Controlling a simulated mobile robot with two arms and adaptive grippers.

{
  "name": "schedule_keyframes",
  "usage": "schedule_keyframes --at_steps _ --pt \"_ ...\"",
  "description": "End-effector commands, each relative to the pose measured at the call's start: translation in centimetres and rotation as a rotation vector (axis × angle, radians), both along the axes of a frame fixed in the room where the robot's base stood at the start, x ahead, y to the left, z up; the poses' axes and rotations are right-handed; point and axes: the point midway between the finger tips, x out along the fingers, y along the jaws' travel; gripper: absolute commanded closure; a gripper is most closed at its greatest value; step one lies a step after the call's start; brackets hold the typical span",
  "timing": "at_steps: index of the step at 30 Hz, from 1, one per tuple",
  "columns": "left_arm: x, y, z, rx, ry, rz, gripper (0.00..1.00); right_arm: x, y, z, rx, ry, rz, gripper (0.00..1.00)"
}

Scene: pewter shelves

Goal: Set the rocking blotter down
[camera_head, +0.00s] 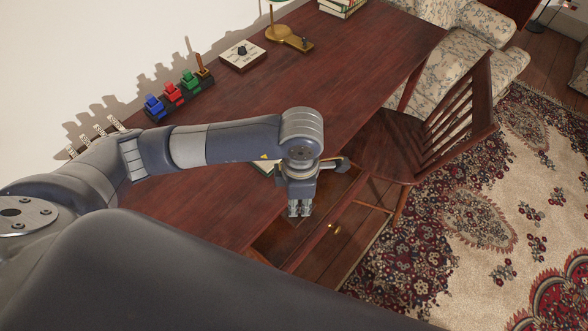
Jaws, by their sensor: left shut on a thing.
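My left gripper (300,208) points down at the front edge of the desk (215,205), over an open drawer (285,242). It is shut on the rocking blotter, which the fingers and wrist hide almost entirely, so its shape and tilt cannot be told. I cannot tell whether it touches the drawer below. My right gripper is not in view.
A wooden chair (455,110) stands close to the right of the gripper. A rack with blue, red and green items (180,92), a white box with a dark knob (242,55) and a brass lamp base (288,38) stand along the wall.

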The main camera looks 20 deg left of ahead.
Motion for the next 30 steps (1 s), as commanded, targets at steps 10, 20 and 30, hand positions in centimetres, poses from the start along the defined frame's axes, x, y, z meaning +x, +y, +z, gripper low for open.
schedule_keyframes --at_steps 10,20,30 --pt "7.1 2.3 -0.5 -0.001 0.001 0.002 0.99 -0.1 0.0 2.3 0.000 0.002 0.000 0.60" --pt "8.6 2.9 -2.3 -0.002 0.007 0.002 0.99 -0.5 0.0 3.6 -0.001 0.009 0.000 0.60" --pt "8.7 2.9 -4.4 -0.002 -0.001 0.000 0.99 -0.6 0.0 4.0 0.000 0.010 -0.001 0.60"
